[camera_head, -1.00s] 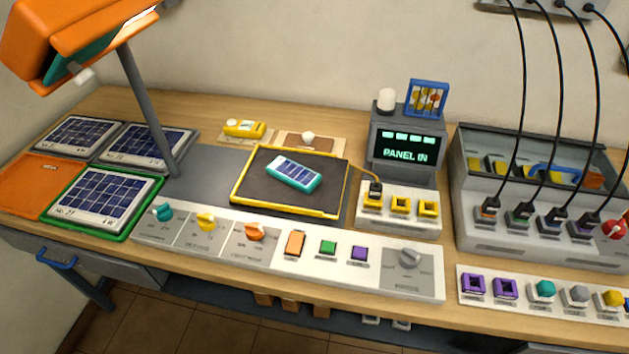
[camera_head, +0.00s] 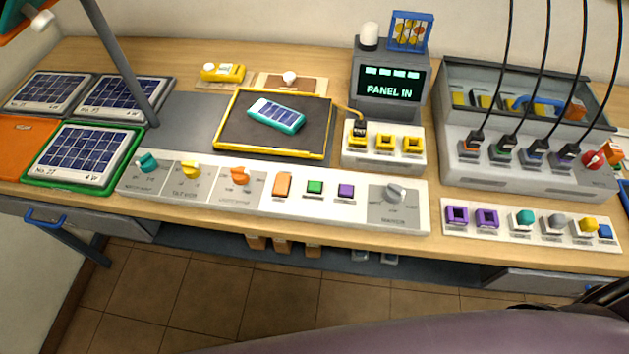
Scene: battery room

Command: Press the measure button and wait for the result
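A white control strip (camera_head: 370,210) runs along the front of the bench. The display (camera_head: 393,84) behind reads "PANEL IN" with several small lit blocks above. A small teal-framed solar panel (camera_head: 276,115) lies on the dark yellow-edged mat (camera_head: 230,137). Neither of my grippers is in view.
A lamp post (camera_head: 120,62) rises at left near several larger panels. Cables hang into a grey box (camera_head: 470,133) at right. The strip's front is unobstructed.

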